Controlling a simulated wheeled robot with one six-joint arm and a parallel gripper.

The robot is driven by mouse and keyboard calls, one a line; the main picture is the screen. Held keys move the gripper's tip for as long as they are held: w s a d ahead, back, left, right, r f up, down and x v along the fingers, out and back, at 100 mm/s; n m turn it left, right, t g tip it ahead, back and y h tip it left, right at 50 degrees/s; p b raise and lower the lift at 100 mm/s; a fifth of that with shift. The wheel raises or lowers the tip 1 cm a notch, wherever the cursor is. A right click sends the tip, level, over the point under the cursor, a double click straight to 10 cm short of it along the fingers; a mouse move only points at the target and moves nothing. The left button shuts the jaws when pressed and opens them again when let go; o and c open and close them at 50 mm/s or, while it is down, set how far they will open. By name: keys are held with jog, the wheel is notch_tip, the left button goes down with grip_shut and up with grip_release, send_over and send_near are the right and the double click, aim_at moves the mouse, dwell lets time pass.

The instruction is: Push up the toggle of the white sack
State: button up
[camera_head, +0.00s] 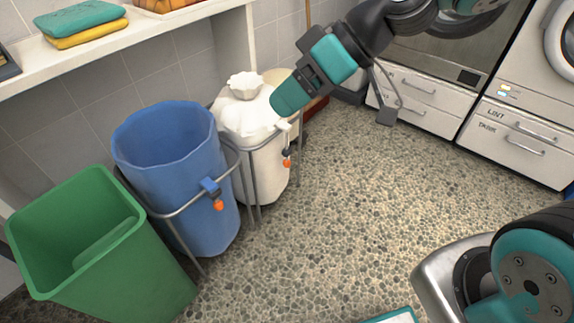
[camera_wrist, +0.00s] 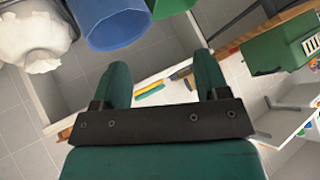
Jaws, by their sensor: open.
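The white sack (camera_head: 262,165) hangs in a metal frame, its gathered top (camera_head: 243,86) tied shut. Its toggle (camera_head: 287,153), dark with an orange end, hangs on the front right side. In the wrist view the white sack (camera_wrist: 30,28) shows at the top left; its toggle is not visible there. My gripper (camera_head: 288,101) is open and appears empty, above the toggle and beside the sack's top right edge in the head view. I cannot tell whether it touches the sack. In the wrist view the two teal fingers of my gripper (camera_wrist: 161,75) stand apart.
The open blue sack (camera_head: 190,195), with its own orange-ended toggle (camera_head: 213,193), stands left of the white sack. A green bin (camera_head: 110,255) is at the lower left. A shelf with folded towels (camera_head: 82,22) is above.

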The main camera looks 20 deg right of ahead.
jog(key=w+d+f+m+t+y+b, duration=0.1)
jog(key=w+d+f+t+b, duration=0.45)
jog(key=f+b, duration=0.95)
jog(key=w+d+f+m+t+b, duration=0.1)
jog(key=w+d+f+t+b, duration=0.2)
jog(key=w+d+f+b, duration=0.85)
jog(key=w+d+f+m+t+y+b, duration=0.1)
jog(key=w+f+t+b, duration=0.35)
jog(key=f+b, duration=1.35)
jog(key=w+f+p, duration=0.1)
jog(key=p, duration=0.3)
jog(key=w+a+f+p, duration=0.1)
jog(key=p, duration=0.3)
jog(key=w+f+p, duration=0.1)
jog(key=w+p, duration=0.1)
jog(key=p, duration=0.2)
jog(key=shift+a+f, duration=0.2)
jog(key=shift+a, duration=0.15)
jog(key=shift+a+p, duration=0.1)
jog(key=shift+p, duration=0.25)
jog(key=a+p, duration=0.1)
jog(key=p, duration=0.4)
jog(key=shift+w+p, duration=0.35)
jog(key=shift+w, duration=0.05)
